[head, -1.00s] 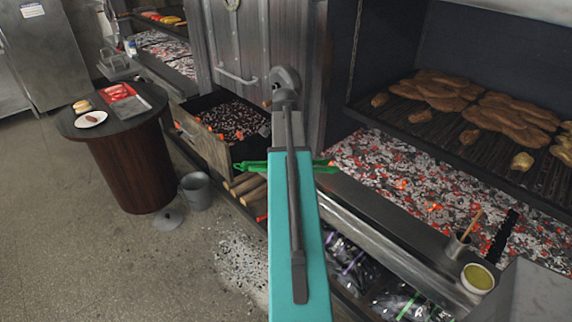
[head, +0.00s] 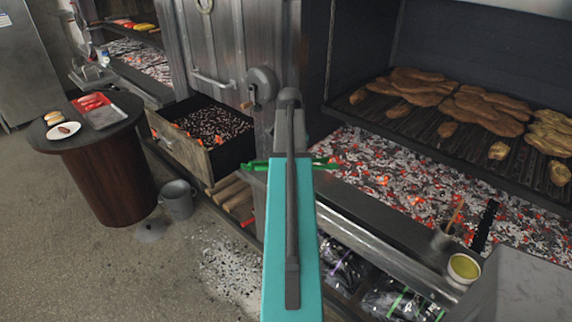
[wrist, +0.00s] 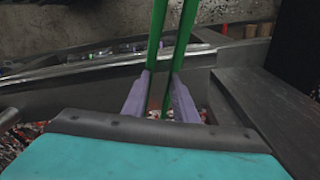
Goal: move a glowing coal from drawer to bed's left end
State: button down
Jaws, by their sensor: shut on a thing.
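My gripper shows in the wrist view (wrist: 160,90) with lilac fingers shut on long green tongs (wrist: 157,35). In the head view the green tongs (head: 325,165) stick out on both sides of my teal arm, their right end near the left end of the ember bed (head: 400,170). My arm hides the gripper there. I cannot tell whether a coal is between the tong tips, which lie outside the wrist view. The open drawer (head: 178,148) stands left of the arm. It holds dark coals with several glowing orange coals (head: 200,140) along its front.
A grill rack with meat (head: 485,110) hangs above the bed. A round table (head: 75,145) and a grey bucket (head: 178,199) stand at left. Open floor lies in front.

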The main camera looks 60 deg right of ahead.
jog(key=shift+s+d+f+b, duration=0.2)
jog(key=shift+s+d, duration=0.2)
jog(key=shift+d, duration=0.3)
jog(key=shift+s+d+f+b, duration=0.15)
jog(key=shift+s+d, duration=0.3)
jog(key=shift+d, duration=0.2)
jog(key=shift+s+d+f+b, duration=0.2)
jog(key=shift+s+d, duration=0.2)
jog(key=shift+d, duration=0.3)
jog(key=c, duration=1.6)
grip_release()
jog(key=shift+s, duration=0.1)
jog(key=shift+a, duration=0.1)
jog(key=w+a, duration=0.1)
jog(key=a, duration=0.1)
jog(key=w+a+r+p, duration=0.2)
jog(key=a, duration=0.1)
jog(key=shift+a, duration=0.35)
jog(key=shift+c, duration=0.3)
grip_shut()
